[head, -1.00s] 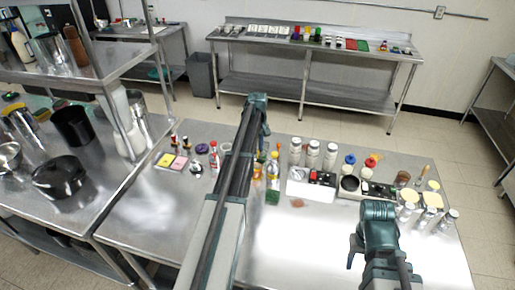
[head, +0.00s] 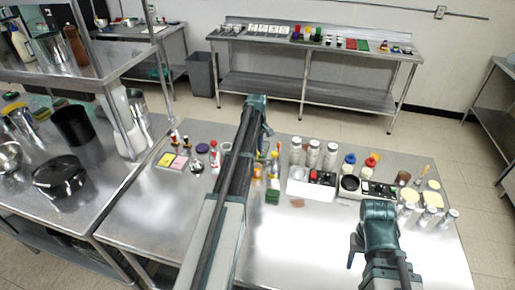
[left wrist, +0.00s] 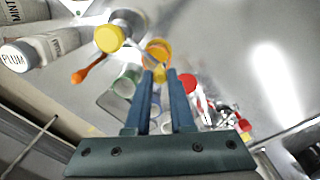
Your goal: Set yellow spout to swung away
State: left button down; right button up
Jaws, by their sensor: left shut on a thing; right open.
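In the left wrist view a yellow spout piece (left wrist: 159,75) sits between the fingertips of my left gripper (left wrist: 161,78), which is shut on it. A round yellow-orange top (left wrist: 158,49) lies just beyond the fingertips. Which way the spout points is hard to tell. In the head view a small yellow top (head: 275,156) shows right of my left arm; my left gripper (head: 266,131) points down there and is partly hidden by the arm. My right gripper (head: 354,250) is open and empty over the table's right part.
A yellow-capped bottle (left wrist: 109,38) and an orange-handled item (left wrist: 79,76) stand close to the left gripper. A red cap (left wrist: 187,84) is at its right. Grey shakers (head: 313,153) and a white box (head: 300,185) stand nearby. The table front (head: 310,240) is clear.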

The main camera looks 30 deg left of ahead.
pick_arm(q)
jog(key=s+d+n, duration=0.4)
jog(key=d+n, duration=0.1)
jog(key=n, duration=0.6)
jog(key=shift+d, duration=0.15)
dwell(0.6)
jog(key=c, duration=0.8)
grip_release()
jog(key=shift+o, duration=0.2)
jog(key=shift+r, duration=0.15)
notch_tip(320, 180, up, 14)
jog(key=p, duration=1.3)
jog(key=shift+f+p, duration=0.25)
jog(key=shift+p, duration=0.15)
